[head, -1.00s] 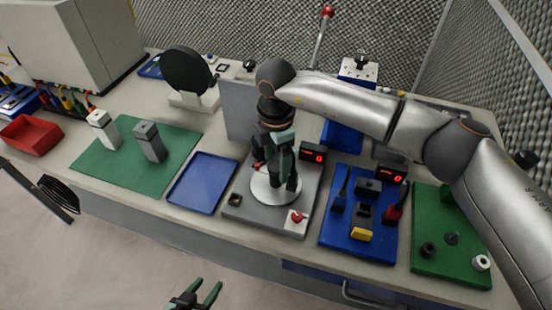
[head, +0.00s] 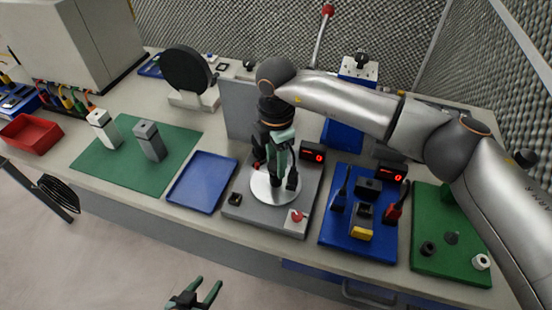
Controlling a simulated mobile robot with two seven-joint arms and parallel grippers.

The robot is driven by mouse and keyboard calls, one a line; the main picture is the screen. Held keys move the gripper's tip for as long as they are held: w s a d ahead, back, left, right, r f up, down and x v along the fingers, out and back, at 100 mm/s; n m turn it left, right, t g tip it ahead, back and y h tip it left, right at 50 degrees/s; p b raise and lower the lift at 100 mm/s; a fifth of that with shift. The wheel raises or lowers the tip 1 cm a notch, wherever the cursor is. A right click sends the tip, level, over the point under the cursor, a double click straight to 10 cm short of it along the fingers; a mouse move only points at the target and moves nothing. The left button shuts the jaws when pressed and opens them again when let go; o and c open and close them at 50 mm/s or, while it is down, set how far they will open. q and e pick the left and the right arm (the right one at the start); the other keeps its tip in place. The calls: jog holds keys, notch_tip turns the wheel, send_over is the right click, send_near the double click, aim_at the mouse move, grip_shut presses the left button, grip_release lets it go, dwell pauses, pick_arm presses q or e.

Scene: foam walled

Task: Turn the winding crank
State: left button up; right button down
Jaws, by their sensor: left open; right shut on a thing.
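A grey base plate (head: 245,212) bears a round silver disc (head: 263,193) at the middle of the bench, with a red button (head: 297,215) at its front right corner. My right gripper (head: 284,183) points down over the disc and is shut on the winding crank. The crank's handle is almost wholly hidden behind the fingers, so its angle cannot be told. A small red display (head: 312,154) stands at the plate's back right and appears to read 0. My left gripper (head: 196,293) is open and empty at the bottom edge, in front of the bench.
A blue tray (head: 202,182) lies empty left of the plate. A green mat (head: 120,172) holds two upright blocks. A blue board (head: 340,238) with several fittings and a green board (head: 430,262) lie to the right. A grey panel (head: 237,108) stands behind the plate.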

jog(key=shift+n+b, duration=0.3)
